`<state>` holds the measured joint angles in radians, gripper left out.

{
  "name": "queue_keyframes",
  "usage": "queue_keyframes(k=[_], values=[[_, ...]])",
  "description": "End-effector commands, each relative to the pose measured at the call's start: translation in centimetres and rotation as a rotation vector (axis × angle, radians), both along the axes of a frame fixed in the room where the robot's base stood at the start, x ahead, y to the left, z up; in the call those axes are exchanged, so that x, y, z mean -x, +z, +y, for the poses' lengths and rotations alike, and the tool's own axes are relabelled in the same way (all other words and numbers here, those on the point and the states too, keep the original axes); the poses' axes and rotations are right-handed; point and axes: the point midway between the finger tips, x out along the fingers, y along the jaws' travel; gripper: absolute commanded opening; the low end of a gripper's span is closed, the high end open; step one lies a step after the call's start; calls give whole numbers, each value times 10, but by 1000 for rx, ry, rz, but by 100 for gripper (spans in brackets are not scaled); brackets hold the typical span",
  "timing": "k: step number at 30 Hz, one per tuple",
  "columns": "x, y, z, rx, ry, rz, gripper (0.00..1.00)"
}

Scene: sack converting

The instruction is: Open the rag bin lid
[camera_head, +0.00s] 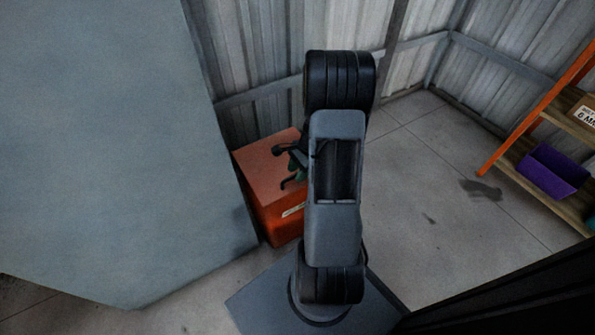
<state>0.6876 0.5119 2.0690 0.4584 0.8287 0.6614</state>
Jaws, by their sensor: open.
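The rag bin (273,217) is a red-orange box on the floor by the corrugated wall, with a pale label on its front. Its flat lid (258,161) looks closed. My gripper (284,168) is over the right part of the lid, with its two dark fingers apart and nothing seen between them. I cannot tell whether the fingers touch the lid. My arm hides the right side of the bin and part of the lid's right edge.
A large grey-blue surface (105,140) fills the left, close beside the bin. A shelf with orange posts (535,113) stands at right, holding a purple tray (553,172). The concrete floor between is clear, except for a dark patch (482,190).

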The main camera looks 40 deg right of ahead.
Motion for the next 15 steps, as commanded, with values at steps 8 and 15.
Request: queue_keyframes(k=[8, 15], values=[[0, 0, 0, 0, 0, 0, 24], [0, 0, 0, 0, 0, 0, 1]])
